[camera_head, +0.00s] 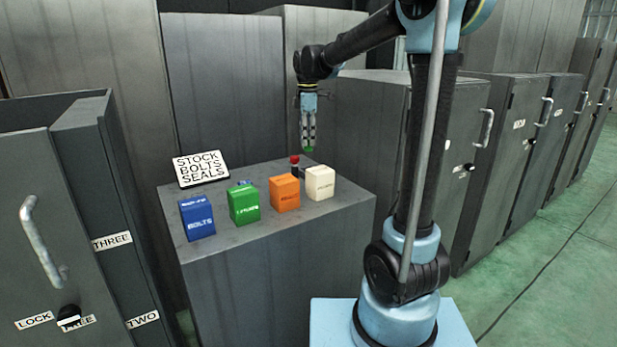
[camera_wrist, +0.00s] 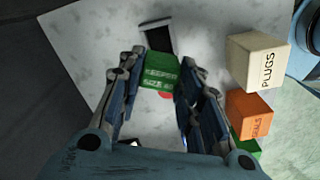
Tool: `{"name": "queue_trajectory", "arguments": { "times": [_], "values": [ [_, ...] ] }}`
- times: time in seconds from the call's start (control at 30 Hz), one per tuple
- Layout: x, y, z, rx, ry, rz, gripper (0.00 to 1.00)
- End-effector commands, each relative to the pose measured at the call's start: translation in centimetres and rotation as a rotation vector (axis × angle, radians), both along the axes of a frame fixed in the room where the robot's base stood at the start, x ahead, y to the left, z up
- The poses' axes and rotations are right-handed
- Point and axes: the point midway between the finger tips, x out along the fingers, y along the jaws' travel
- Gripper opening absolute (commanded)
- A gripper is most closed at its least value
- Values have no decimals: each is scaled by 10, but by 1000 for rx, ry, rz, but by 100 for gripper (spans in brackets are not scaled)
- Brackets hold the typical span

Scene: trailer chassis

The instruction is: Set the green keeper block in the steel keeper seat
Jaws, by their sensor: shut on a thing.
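My gripper (camera_head: 308,140) points down above the back of the grey worktop, shut on the green keeper block (camera_head: 308,150). In the wrist view the block (camera_wrist: 161,72) sits between the two fingers, its lettered face towards the camera. It is clear of the worktop in the head view. A dark rectangular shape with a pale edge (camera_wrist: 157,37) lies on the worktop just beyond the block in the wrist view. It may be the steel keeper seat, but I cannot tell for sure. It is not discernible in the head view.
Blue (camera_head: 197,218), green (camera_head: 244,203), orange (camera_head: 284,193) and white (camera_head: 320,183) boxes stand along the worktop (camera_head: 285,236). A red-topped part (camera_head: 295,160) stands below my gripper. A lettered sign (camera_head: 201,168) is at the back left. Grey cabinets surround the worktop.

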Motion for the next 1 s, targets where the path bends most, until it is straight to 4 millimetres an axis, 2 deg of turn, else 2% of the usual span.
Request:
{"name": "queue_trajectory", "arguments": {
  "times": [0.17,0.27,0.7,0.83,1.0],
  "values": [
    [2,-5,0,0,0,-75,3],
    [2,-6,1,0,0,-189,3],
    [3,-7,5,0,0,-885,3],
    [3,-6,5,0,0,-1017,3],
    [3,-6,3,0,1,-1098,3]
  ]
}}
